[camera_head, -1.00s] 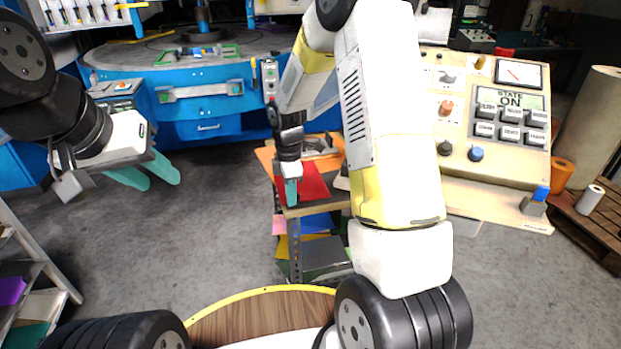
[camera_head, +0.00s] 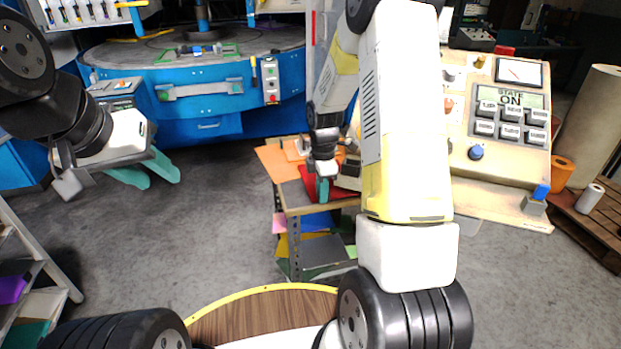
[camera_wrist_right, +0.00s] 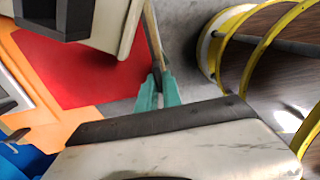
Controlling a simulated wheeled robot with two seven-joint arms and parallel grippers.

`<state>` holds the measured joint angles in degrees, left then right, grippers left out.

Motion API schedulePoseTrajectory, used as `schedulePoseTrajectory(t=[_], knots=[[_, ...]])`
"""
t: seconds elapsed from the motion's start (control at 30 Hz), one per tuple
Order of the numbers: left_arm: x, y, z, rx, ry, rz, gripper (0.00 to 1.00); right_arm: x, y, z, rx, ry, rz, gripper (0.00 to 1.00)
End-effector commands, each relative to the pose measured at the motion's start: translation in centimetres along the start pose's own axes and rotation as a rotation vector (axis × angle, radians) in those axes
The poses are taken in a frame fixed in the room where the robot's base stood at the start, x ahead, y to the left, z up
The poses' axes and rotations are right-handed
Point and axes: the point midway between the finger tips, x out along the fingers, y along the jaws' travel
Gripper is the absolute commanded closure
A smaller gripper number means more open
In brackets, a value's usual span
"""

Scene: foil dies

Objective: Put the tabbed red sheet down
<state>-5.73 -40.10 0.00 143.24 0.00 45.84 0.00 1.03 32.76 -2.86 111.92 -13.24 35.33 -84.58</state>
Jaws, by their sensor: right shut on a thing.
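The red sheet (camera_head: 308,180) is at the top of the small metal rack, partly hidden behind my right gripper and arm. It also shows in the right wrist view (camera_wrist_right: 75,75) as a flat red area above orange. My right gripper (camera_head: 322,190) is at the sheet's near edge, its teal fingers (camera_wrist_right: 158,90) close together and shut on the sheet. The pinched part and the tab cannot be made out. My left gripper (camera_head: 148,172) is at the left, its teal fingers apart and empty, far from the rack.
Orange sheets (camera_head: 274,160) and a dark sheet (camera_head: 294,196) lie on the rack's top (camera_head: 322,207). Coloured sheets, including a blue one (camera_head: 316,222), fill lower shelves. A cream thing with a dark part (camera_wrist_right: 110,25) stands close by the fingers. A control panel (camera_head: 505,110) stands at right.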

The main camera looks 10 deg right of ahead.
Motion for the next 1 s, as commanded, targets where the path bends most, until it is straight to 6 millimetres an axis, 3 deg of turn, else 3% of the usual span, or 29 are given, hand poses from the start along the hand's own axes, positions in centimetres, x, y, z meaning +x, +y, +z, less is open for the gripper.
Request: schedulePoseTrajectory(t=[0.1,0.13,0.23,0.67,1.0], knots=[[0.0,0.0,0.0,0.000,0.000,0.000,0.64,0.3,0.0,0.0,0.000,0.000,0.000,1.00],[0.0,0.0,0.0,0.000,0.000,0.000,0.64,0.3,0.0,0.0,0.000,0.000,-0.001,0.89],[0.0,0.0,0.0,0.000,0.000,0.000,0.64,0.3,0.0,0.0,0.000,0.000,0.000,0.69],[0.0,0.0,0.0,0.000,0.000,0.000,0.64,-0.6,0.1,0.0,0.000,0.000,0.003,0.69],[0.0,0.0,0.0,0.000,0.000,0.000,0.64,-7.4,0.1,0.0,0.001,0.000,0.006,0.69]])
